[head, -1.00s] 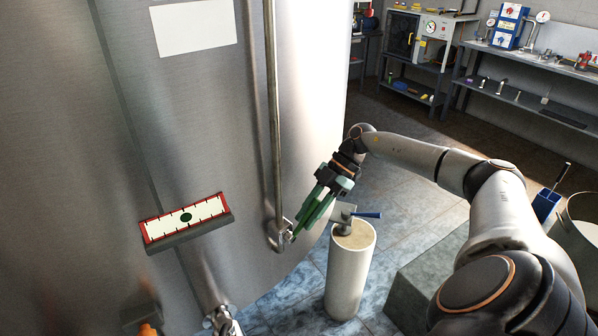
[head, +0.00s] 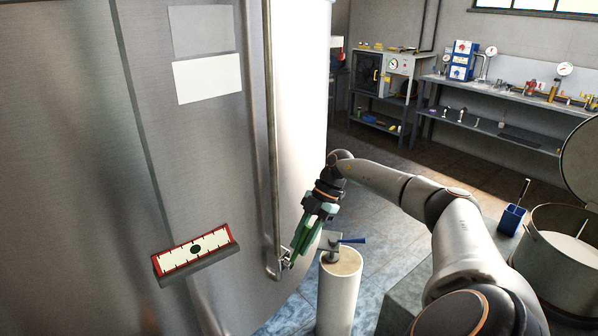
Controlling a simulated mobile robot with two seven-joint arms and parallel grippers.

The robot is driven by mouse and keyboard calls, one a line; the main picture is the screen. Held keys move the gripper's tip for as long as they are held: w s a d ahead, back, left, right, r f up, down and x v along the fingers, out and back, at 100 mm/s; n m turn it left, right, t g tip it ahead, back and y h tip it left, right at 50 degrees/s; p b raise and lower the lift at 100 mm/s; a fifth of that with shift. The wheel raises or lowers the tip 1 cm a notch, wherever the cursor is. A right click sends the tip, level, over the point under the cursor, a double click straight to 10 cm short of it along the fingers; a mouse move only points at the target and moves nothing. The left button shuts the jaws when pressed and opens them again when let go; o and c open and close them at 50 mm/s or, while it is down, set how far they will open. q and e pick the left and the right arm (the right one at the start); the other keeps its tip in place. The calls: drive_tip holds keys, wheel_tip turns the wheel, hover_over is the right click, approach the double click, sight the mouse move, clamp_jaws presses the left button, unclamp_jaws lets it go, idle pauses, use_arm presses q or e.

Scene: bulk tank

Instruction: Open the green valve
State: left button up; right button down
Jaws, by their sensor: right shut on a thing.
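The steel tank (head: 90,170) fills the left of the view, with a thin vertical pipe (head: 272,130) on its wall. At the pipe's bent lower end is a small metal valve fitting (head: 286,258). My right gripper (head: 297,255) points down at this fitting, with long green parts at its jaws. It is shut on what appears to be the green valve's handle. The jaws hide most of the handle, and I cannot tell green handle from green finger or how far it is turned. My left gripper is out of view.
A pale cylinder (head: 339,295) with a blue-handled fitting (head: 345,240) on top stands close right of the gripper. A red-framed gauge plate (head: 165,263) is on the tank. A large pot (head: 545,255) and blue holder (head: 511,219) stand at right. Shelves (head: 490,122) line the back.

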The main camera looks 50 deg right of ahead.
idle(0.4)
drive_tip(key=c, duration=0.7)
unclamp_jaws()
drive_tip(key=v, duration=1.2)
drive_tip(key=shift+r, duration=0.3)
